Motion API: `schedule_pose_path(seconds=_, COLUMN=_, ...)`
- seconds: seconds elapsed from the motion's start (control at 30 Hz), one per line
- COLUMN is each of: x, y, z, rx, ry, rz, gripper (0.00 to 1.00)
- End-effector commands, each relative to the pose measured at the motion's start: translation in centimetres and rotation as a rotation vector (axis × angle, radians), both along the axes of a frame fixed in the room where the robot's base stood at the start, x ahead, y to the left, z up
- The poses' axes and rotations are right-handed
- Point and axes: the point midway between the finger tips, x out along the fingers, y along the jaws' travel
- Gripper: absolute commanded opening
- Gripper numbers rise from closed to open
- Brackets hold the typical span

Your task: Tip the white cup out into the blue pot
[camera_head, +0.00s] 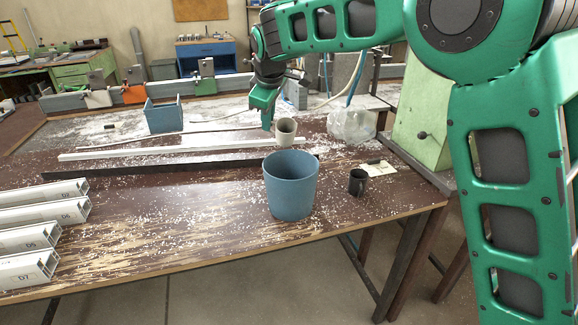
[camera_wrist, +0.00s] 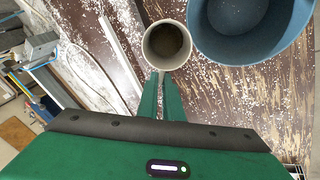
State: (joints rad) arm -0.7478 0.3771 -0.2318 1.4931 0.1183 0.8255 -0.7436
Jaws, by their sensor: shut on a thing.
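The white cup (camera_head: 286,131) is upright, just behind and above the far rim of the blue pot (camera_head: 291,190) in the head view. My gripper (camera_head: 268,126) is at the cup's left side, its fingers shut on the cup's side. In the wrist view the fingers (camera_wrist: 163,80) meet the near edge of the cup (camera_wrist: 150,52), and the cup's inside looks dark brown. The blue pot (camera_wrist: 238,48) is to the right of the cup there, with its mouth open upward. The cup is not over the pot's mouth in that view. How high the cup is above the table is hard to tell.
A dark mug (camera_head: 357,183) stands right of the pot. A clear plastic bag (camera_head: 352,125) lies behind it. White profiles (camera_head: 40,235) lie at the left, and a long white bar (camera_head: 150,153) crosses the table (camera_head: 180,225). A blue bin (camera_head: 164,117) stands farther back.

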Motion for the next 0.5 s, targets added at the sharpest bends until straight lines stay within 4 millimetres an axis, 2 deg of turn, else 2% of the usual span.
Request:
schedule_pose_path(seconds=0.07, x=-0.8, y=0.0, z=0.9, rx=0.007, ry=-0.051, rz=0.002, gripper=0.00)
schedule_pose_path(seconds=0.3, x=-2.8, y=-0.3, z=1.6, rx=0.028, ry=-0.205, rz=0.005, gripper=0.00)
schedule_pose_path(seconds=0.5, x=-3.6, y=-0.4, z=2.1, rx=0.044, ry=-0.333, rz=0.004, gripper=0.00)
